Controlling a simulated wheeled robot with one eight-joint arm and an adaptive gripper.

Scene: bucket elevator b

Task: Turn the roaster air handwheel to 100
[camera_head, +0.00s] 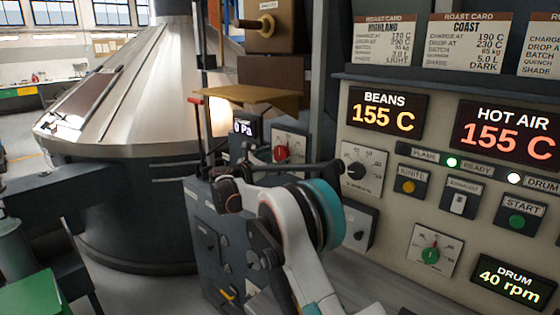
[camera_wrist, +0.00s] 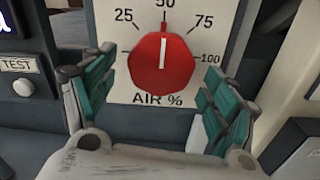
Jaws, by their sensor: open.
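The roaster air handwheel is a red round knob (camera_wrist: 163,65) on a white plate (camera_wrist: 120,35) marked AIR % with 25, 50, 75 and 100. Its white line points straight up, towards 50. In the head view the red knob (camera_head: 281,154) shows behind my arm. My gripper (camera_wrist: 160,62) is open, with one green-padded finger at the left and one at the right of the knob. The fingers appear apart from the knob; their exact depth relative to it is hard to tell. The 100 mark lies by the right finger.
A TEST button (camera_wrist: 23,86) sits left of the dial. In the head view, a display reading 0 Pa (camera_head: 243,128) is left of the knob. The control panel (camera_head: 400,215) with dials, buttons and readouts is at the right. A large metal cone vessel (camera_head: 150,90) stands at the left.

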